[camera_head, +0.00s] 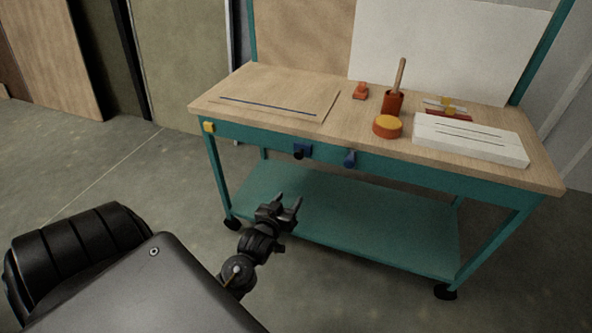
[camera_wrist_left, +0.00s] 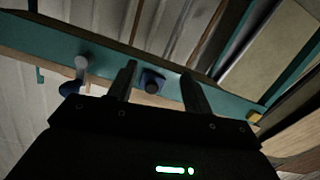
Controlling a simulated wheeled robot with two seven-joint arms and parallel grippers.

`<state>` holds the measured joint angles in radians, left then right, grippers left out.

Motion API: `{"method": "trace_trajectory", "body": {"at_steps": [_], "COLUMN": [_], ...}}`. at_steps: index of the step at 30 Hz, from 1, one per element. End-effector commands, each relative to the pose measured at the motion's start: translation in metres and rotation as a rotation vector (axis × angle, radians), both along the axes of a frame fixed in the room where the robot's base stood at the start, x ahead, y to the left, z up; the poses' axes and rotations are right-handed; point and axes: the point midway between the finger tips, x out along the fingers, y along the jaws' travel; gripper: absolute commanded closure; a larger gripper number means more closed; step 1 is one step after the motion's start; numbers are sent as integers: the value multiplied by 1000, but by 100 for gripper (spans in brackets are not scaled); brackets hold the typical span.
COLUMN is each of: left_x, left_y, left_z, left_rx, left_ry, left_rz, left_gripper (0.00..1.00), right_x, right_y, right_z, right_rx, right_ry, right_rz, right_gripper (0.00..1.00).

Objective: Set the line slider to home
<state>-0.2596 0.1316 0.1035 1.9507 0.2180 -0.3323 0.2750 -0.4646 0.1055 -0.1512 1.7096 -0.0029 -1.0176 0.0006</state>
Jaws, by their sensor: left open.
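The bench's teal front rail carries a small blue block with a black knob (camera_head: 302,152) and, to its right, a blue lever or handle (camera_head: 350,159). No label shows, so I cannot tell which fitting is the line slider. My left gripper (camera_head: 288,201) is open and empty, below and in front of the rail, apart from it. In the left wrist view the blue block with its black knob (camera_wrist_left: 152,82) appears between the two open fingers (camera_wrist_left: 160,86), beyond them. The blue handle with a pale grey end (camera_wrist_left: 77,76) is left of the fingers. My right gripper is not in view.
The wooden worktop (camera_head: 340,110) bears a thin board with a dark blue line (camera_head: 270,104), a red cup with a stick (camera_head: 393,101), a round orange-yellow tub (camera_head: 387,126) and a white slotted box (camera_head: 470,139). A teal lower shelf (camera_head: 370,222) lies beneath. Floor in front is clear.

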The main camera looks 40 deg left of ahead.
Motion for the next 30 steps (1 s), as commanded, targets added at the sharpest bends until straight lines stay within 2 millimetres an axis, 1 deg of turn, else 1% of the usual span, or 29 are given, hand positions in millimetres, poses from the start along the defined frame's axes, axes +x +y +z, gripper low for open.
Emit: {"method": "trace_trajectory", "body": {"at_steps": [1,3,6,7,9,12,16,24,30], "left_x": [0,-2,-4,-4,-5,-3,9,57,84], "left_y": [4,8,11,12,12,13,16,33,43], "left_z": [20,46,67,70,74,75,75,74,73], "left_rx": [-3,-10,-13,-14,-16,-16,-14,-13,-14], "left_ry": [-60,-122,-170,-177,-185,-186,-186,-185,-184], "left_rz": [11,26,35,36,38,37,37,35,36], "left_gripper": [50,50,50,50,50,50,50,50,50], "right_x": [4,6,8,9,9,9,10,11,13], "right_y": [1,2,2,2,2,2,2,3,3], "right_z": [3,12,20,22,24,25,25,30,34], "right_rx": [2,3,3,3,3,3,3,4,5], "right_ry": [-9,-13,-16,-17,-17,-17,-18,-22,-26], "right_rz": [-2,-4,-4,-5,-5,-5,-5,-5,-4], "right_gripper": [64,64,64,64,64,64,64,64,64]}}
